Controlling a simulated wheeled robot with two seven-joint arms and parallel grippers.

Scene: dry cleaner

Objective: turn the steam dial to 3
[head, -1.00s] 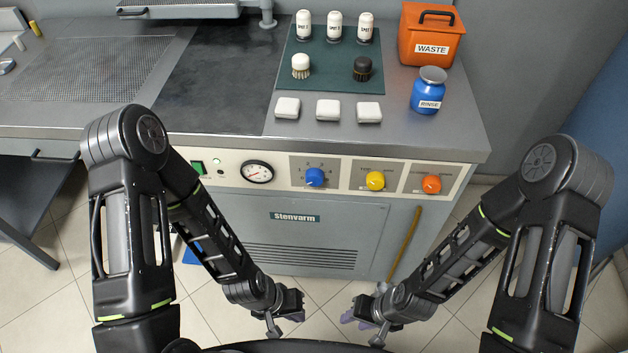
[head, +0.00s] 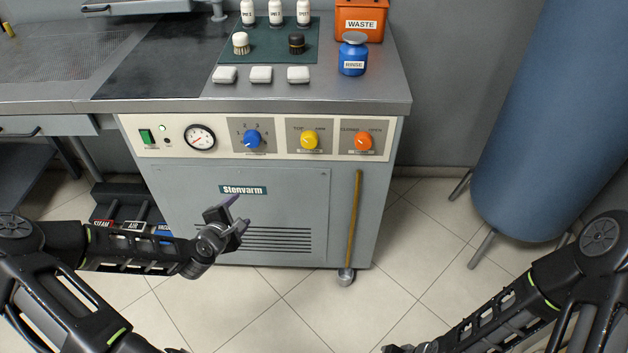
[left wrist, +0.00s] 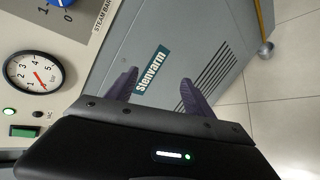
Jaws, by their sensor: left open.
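The steam dial is a blue knob (head: 252,139) on the pale control panel, with numbers around it. Its pointer is too small to read in the head view. In the left wrist view only the edge of the blue knob (left wrist: 62,2) shows at the top left, beside 0, 1 and "STEAM BAR". My left gripper (head: 240,213) is open and empty, below the dial and in front of the cabinet, near the Stenvarm plate. Its two purple fingers (left wrist: 158,82) stand apart in the left wrist view. My right arm runs out of the bottom edge; its fingers cannot be made out.
A yellow knob (head: 310,140) and an orange knob (head: 363,141) sit right of the dial. A pressure gauge (head: 200,138) and a green switch (head: 146,137) are on its left. A brass rod (head: 353,225) stands at the cabinet's right. The counter edge (head: 250,106) overhangs the panel.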

